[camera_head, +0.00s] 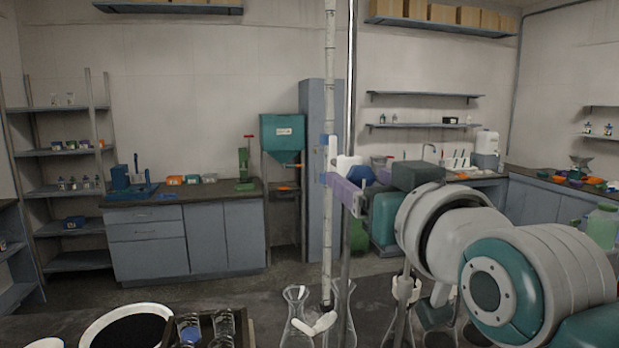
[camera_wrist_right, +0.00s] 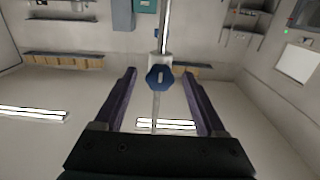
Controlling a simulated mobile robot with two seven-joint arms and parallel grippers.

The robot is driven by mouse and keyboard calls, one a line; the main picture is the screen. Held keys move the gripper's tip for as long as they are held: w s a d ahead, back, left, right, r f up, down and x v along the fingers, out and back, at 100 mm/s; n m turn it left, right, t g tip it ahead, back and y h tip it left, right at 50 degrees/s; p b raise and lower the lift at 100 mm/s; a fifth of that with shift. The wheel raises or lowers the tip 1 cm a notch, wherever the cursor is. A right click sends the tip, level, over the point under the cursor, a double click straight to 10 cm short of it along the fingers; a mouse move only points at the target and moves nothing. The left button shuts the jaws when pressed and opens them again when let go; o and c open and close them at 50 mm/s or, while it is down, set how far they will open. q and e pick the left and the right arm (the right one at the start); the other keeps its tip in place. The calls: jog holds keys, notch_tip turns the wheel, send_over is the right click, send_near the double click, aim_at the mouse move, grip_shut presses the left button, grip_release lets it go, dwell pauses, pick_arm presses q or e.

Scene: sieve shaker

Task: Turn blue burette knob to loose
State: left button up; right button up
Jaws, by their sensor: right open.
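The blue burette knob (camera_wrist_right: 160,78) shows in the right wrist view as a dark blue lobed disc with a pale slot, in front of a white stopcock body (camera_wrist_right: 163,60). My right gripper (camera_head: 345,188) is open, its purple fingers on both sides of the knob in the wrist view; gaps show on both sides. In the head view the burette (camera_head: 330,85) is a tall graduated tube, and the fingers reach it from the right. My left gripper is out of view.
Glass flasks (camera_head: 297,318) stand on the near bench below the burette. A thin metal rod (camera_head: 345,262) rises close beside it. A rack of glassware (camera_head: 208,328) and a black-filled round dish (camera_head: 128,330) are at the lower left. Counters and shelves are far behind.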

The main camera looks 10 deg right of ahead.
jog(key=shift+c, duration=0.4)
grip_shut()
jog(key=shift+n, duration=0.4)
jog(key=n+p, duration=0.1)
jog(key=n, duration=0.2)
jog(key=shift+r+p, duration=0.1)
jog(key=shift+p, duration=0.2)
jog(key=n+p, duration=0.1)
jog(key=n, duration=0.8)
jog(key=shift+p, duration=0.35)
jog(key=n, duration=0.5)
jog(key=shift+p, duration=0.3)
